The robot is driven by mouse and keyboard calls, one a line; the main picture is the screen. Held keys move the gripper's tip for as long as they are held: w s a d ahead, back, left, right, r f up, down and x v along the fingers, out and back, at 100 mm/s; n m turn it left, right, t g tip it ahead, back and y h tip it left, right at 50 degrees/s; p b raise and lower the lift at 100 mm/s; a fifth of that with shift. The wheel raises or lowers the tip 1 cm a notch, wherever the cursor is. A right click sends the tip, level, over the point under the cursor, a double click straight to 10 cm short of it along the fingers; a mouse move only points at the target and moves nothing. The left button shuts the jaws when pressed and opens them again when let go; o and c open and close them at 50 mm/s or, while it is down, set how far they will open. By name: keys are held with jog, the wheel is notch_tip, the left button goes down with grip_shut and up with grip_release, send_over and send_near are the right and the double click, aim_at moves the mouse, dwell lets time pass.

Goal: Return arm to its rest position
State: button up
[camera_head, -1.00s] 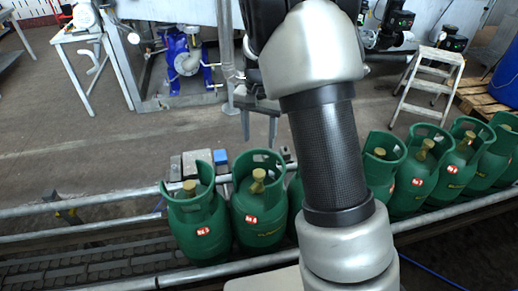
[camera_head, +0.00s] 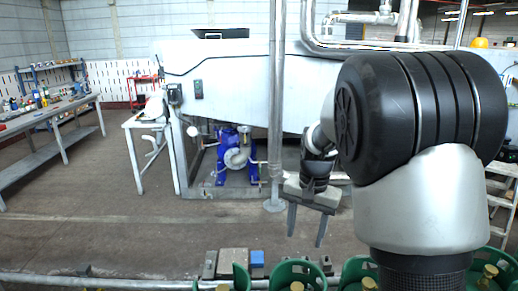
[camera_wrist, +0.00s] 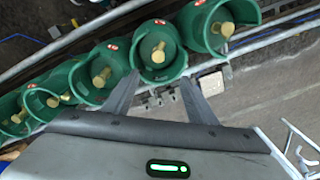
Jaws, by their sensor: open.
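My arm rises large at the right of the head view, bent at a black joint. My gripper (camera_head: 306,226) hangs from it near the middle, with its two fingers pointing down and apart. It is open and nothing is between the fingers. In the wrist view my gripper (camera_wrist: 160,92) also shows its two fingers spread, with a row of green gas cylinders (camera_wrist: 158,50) beyond the tips. The cylinders have brass valves and open collars. No contact between the fingers and a cylinder can be made out.
A blue pump (camera_head: 228,158) and a grey vertical pipe (camera_head: 277,100) stand beyond. A white table (camera_head: 147,122) is left of them.

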jog(key=s+r+n+t+p, duration=0.5)
jog(key=s+r+p, duration=0.3)
jog(key=s+r, duration=1.3)
jog(key=s+n, duration=0.1)
jog(key=s, duration=0.1)
jog(key=shift+s, duration=0.4)
